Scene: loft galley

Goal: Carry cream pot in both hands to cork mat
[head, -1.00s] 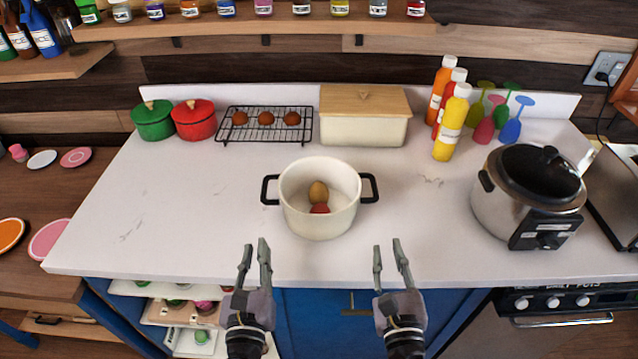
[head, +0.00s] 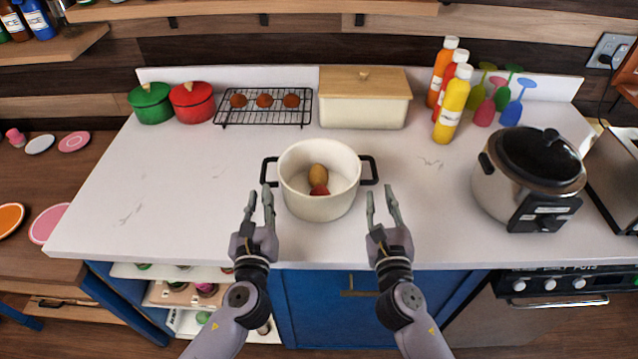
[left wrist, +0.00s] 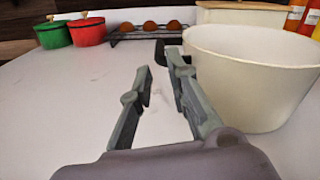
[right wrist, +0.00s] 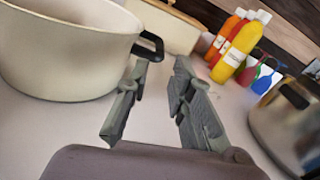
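The cream pot (head: 320,203) stands upright on the white counter, with a black handle on each side. A brown item (head: 318,176) and a red item (head: 319,191) lie inside it. My left gripper (head: 259,192) is open and empty, in front of the pot's left handle (head: 269,171). My right gripper (head: 381,192) is open and empty, just in front of the right handle (head: 369,170). The pot also shows in the left wrist view (left wrist: 255,85) and the right wrist view (right wrist: 65,50). Neither gripper touches a handle. I cannot see a cork mat.
A wire rack (head: 262,122) with three brown round items and a cream bin with wooden lid (head: 363,104) stand behind. Red and green small pots (head: 150,104) are at back left. Sauce bottles (head: 451,108) and a slow cooker (head: 525,180) are right.

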